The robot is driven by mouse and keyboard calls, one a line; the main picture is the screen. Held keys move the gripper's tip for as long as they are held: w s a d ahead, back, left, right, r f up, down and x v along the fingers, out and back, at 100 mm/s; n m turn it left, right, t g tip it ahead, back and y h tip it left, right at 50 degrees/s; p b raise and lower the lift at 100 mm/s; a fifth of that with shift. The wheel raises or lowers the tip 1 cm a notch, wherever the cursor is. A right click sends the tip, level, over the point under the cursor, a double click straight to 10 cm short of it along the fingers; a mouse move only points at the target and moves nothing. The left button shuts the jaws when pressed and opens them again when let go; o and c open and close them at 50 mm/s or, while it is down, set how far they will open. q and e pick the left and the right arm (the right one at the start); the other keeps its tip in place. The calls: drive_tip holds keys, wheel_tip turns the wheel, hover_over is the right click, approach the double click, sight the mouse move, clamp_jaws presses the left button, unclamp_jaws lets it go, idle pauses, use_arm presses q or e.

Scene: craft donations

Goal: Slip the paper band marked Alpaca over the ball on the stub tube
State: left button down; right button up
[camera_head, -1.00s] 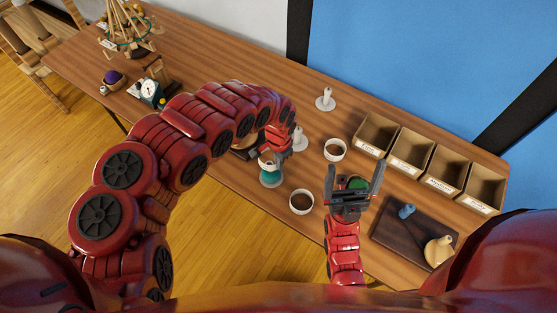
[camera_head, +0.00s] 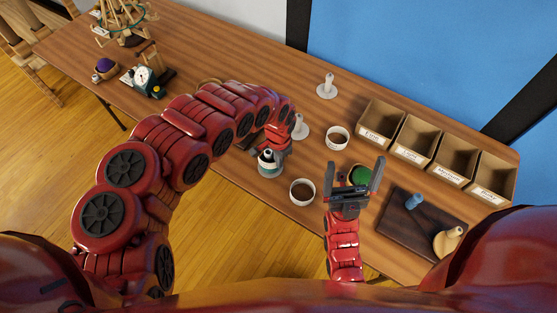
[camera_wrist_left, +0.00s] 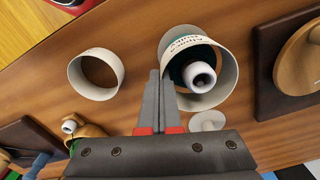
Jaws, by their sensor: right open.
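The paper band marked Alpaca (camera_wrist_left: 228,80) is a cream ring with dark lettering. In the left wrist view it surrounds the teal ball (camera_wrist_left: 178,72), whose white stub tube (camera_wrist_left: 199,78) points up through the opening. In the head view the band (camera_head: 270,168) sits around the ball, hiding most of it; whether it touches the table is unclear. My left gripper (camera_wrist_left: 160,74) is shut on the band's near wall; in the head view its fingers are largely hidden by my arm. My right gripper (camera_head: 353,178) is open and empty, right of the band.
Two other paper bands (camera_head: 302,190) (camera_head: 337,137) stand close by. White tubes on discs (camera_head: 326,88) (camera_head: 300,128) stand behind. Labelled bins (camera_head: 408,155) and a dark board (camera_head: 391,225) with yarn cones are at right.

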use_arm(q)
drive_tip(key=shift+s+f, duration=0.35)
drive_tip(key=shift+f, duration=0.05)
drive_tip(key=shift+w+f, duration=0.2)
drive_tip(key=shift+w, duration=0.1)
drive_tip(key=c, duration=1.4)
unclamp_jaws()
drive_tip(key=shift+w, duration=0.1)
drive_tip(key=o, duration=0.3)
drive_tip(key=shift+r, duration=0.15)
drive_tip(key=shift+o, duration=0.2)
drive_tip(key=shift+r, duration=0.1)
